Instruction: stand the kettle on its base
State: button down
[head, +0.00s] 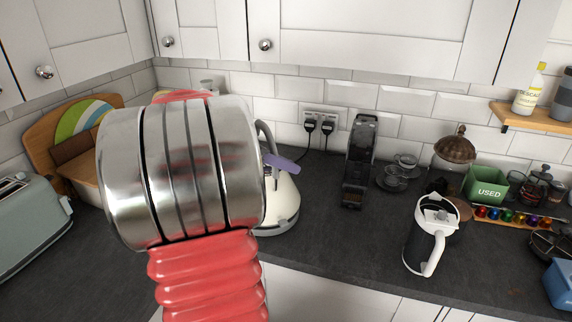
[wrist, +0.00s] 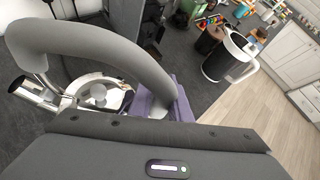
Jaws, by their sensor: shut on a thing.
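The kettle is cream with a grey arched handle. In the head view its body (head: 284,203) shows at the middle, partly hidden behind my arm. In the wrist view its handle (wrist: 95,38) arches close to the camera above the shiny lid (wrist: 98,93). My gripper, with purple fingertips (head: 282,163), is shut on the handle; the purple also shows in the wrist view (wrist: 160,102). The kettle looks upright. A grey band shows at its foot, but I cannot tell whether this is the separate base or whether the kettle touches anything below.
A black coffee machine (head: 360,160) stands right of the kettle, with glass cups (head: 397,175) beside it. A black-and-white jug (head: 425,240) stands farther right near the front edge. A green box (head: 486,186) is behind it. A toaster (head: 30,225) is at left. Worktop between machine and jug is clear.

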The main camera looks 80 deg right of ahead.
jog(key=shift+f, duration=0.35)
dwell(0.5)
jog(key=c, duration=2)
grip_release()
jog(key=shift+o, duration=0.4)
jog(key=shift+f, duration=0.25)
jog(key=shift+v, duration=2.25)
jog(key=v, duration=0.6)
jog(key=shift+a+r, duration=0.15)
jog(key=shift+r, duration=0.1)
jog(key=shift+w, duration=0.15)
